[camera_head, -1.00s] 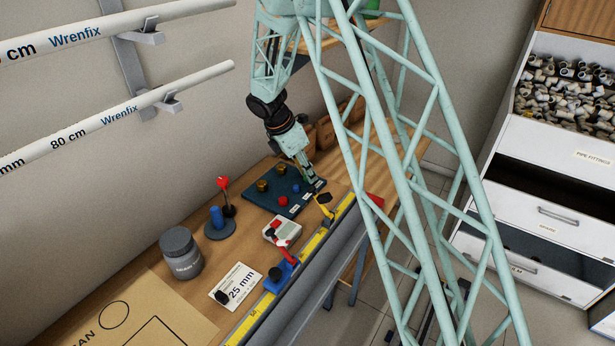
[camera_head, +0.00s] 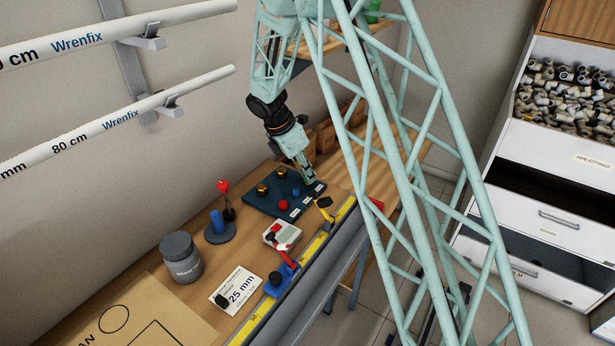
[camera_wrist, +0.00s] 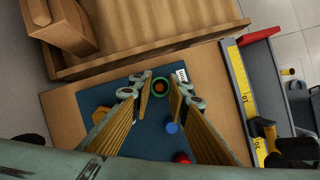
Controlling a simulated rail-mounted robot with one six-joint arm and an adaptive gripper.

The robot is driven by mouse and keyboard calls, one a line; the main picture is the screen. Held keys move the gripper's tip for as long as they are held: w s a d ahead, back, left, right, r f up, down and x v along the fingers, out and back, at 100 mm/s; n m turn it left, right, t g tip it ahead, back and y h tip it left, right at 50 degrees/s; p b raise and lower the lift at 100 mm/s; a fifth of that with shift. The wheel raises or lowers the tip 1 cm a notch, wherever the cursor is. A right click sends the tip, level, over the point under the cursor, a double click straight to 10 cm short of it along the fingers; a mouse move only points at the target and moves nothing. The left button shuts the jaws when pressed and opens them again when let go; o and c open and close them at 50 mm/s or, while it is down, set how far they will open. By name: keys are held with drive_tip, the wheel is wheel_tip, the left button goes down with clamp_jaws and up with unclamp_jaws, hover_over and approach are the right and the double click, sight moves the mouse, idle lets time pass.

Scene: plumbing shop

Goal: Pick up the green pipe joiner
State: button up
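The green pipe joiner (camera_wrist: 160,83) shows in the wrist view as a green ring with an orange-brown centre, on a dark blue mat (camera_wrist: 143,139). My gripper (camera_wrist: 161,78) is open, its two fingers on either side of the joiner with visible gaps. I cannot tell how far the fingertips are above the mat. In the head view my gripper (camera_head: 309,181) points down over the far right part of the mat (camera_head: 261,206). I cannot make out the green joiner there.
A blue piece (camera_wrist: 171,127) and a red piece (camera_wrist: 182,158) lie on the mat close to the right finger. Brass pieces (camera_head: 262,189) stand on its left part. A bench rail with a yellow scale (camera_wrist: 243,92) runs along the right. A wooden box (camera_wrist: 66,25) stands beyond.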

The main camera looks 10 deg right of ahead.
wheel_tip(320, 180, up, 9)
drive_tip(key=p, duration=0.1)
idle(0.4)
drive_tip(key=shift+s+d+f, duration=0.1)
idle(0.6)
